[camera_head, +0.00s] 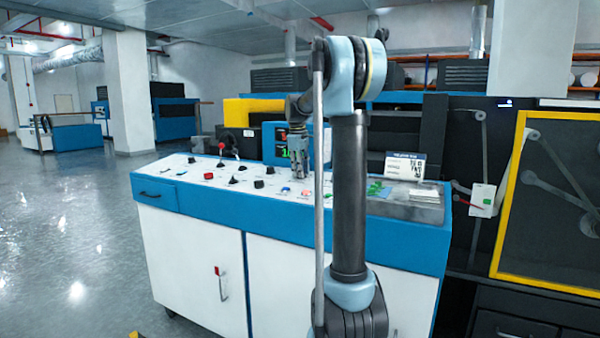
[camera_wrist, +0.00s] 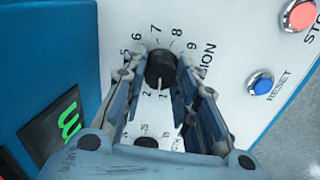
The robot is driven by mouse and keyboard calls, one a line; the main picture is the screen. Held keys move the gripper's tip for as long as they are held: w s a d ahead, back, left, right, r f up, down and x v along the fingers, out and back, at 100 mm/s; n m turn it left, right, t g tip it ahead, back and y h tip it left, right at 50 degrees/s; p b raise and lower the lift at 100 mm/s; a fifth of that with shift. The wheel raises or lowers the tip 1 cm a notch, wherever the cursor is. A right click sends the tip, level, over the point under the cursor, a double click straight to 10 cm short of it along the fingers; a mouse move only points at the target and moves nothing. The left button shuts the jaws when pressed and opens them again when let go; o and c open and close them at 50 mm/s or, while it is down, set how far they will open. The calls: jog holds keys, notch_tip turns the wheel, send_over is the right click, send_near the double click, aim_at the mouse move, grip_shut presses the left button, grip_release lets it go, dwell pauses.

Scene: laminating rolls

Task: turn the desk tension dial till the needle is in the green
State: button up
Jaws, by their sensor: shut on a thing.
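The tension dial (camera_wrist: 161,66) is a round black knob on the white desk panel, ringed by printed numbers with the letters "SION" beside it. Its white mark points down in the wrist view, near the 1. My gripper (camera_wrist: 163,86) is shut on the dial, one finger on each side. In the head view my gripper (camera_head: 299,168) points down at the desk top and hides the dial. No needle or green band can be made out. A dark display (camera_wrist: 58,127) with a green digit is beside the dial; it also shows in the head view (camera_head: 282,147).
A blue reset button (camera_wrist: 261,84) and a red stop button (camera_wrist: 299,14) are right of the dial. Another black knob (camera_wrist: 146,142) is below it. Several switches and a red-topped lever (camera_head: 222,146) stand on the desk's left part. A sign (camera_head: 404,166) stands on its right.

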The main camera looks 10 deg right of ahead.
jog(key=m, duration=0.6)
jog(key=shift+m, duration=0.4)
jog(key=m, duration=0.6)
jog(key=shift+m, duration=0.3)
jog(key=o, duration=1.1)
jog(key=shift+c, duration=0.2)
jog(key=shift+r, duration=0.1)
notch_tip(320, 180, up, 12)
jog(key=s+a, duration=0.1)
jog(key=shift+s+f, duration=0.25)
jog(key=shift+s, duration=0.05)
jog(key=shift+a, duration=0.1)
